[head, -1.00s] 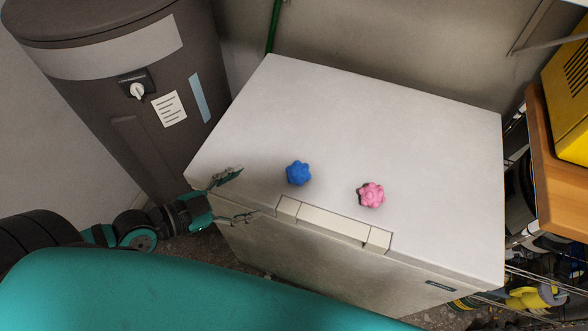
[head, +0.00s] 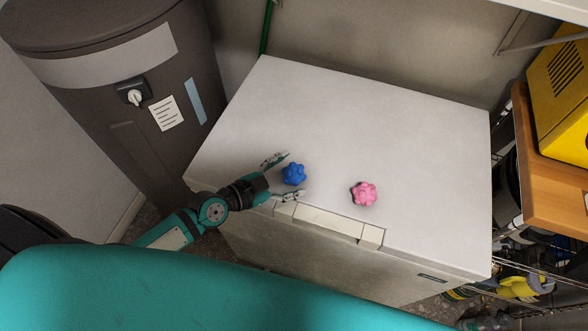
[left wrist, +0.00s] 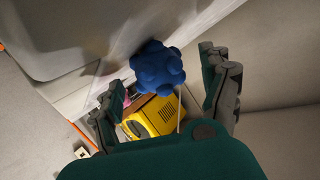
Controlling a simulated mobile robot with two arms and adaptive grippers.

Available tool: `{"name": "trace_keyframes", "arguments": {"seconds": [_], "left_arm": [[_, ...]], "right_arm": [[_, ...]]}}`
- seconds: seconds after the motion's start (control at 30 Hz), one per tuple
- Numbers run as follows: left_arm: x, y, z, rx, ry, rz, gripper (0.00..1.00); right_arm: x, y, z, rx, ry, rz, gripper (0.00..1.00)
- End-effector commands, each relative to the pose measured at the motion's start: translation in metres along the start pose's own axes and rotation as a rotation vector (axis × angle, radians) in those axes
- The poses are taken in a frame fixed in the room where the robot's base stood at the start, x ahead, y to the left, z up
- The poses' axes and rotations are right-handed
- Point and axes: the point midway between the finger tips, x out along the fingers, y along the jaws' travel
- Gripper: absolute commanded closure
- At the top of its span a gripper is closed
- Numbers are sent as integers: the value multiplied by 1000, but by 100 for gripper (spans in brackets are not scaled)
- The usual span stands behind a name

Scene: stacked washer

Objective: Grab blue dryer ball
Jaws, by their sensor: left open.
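The blue dryer ball (head: 294,174) is knobbly and rests on the white lid of a chest freezer, near its front edge. My left gripper (head: 284,177) is open at the ball's left side, with one finger behind it and one in front. In the left wrist view the blue ball (left wrist: 158,68) shows ahead, between the two spread fingers of my left gripper (left wrist: 166,92). I cannot tell whether any finger touches it. My right gripper does not show.
A pink knobbly ball (head: 364,194) lies to the right of the blue one. The freezer lid (head: 370,115) is otherwise clear. A dark grey cylindrical tank (head: 110,90) stands at left. A wooden shelf (head: 550,190) with a yellow box (head: 562,95) is at right.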

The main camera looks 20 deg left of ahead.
Motion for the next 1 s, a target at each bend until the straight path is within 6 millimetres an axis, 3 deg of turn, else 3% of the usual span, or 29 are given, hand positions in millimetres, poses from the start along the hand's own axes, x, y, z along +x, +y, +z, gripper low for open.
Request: {"name": "trace_keyframes", "arguments": {"seconds": [0.1,0.33,0.77,1.0], "left_arm": [[10,0,-1,-1,1,1,20],[10,1,1,0,-1,1,20],[10,1,0,0,0,1,76],[10,0,0,0,0,1,78]], "right_arm": [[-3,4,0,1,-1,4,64],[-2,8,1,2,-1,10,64],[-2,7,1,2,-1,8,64],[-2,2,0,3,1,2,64]]}}
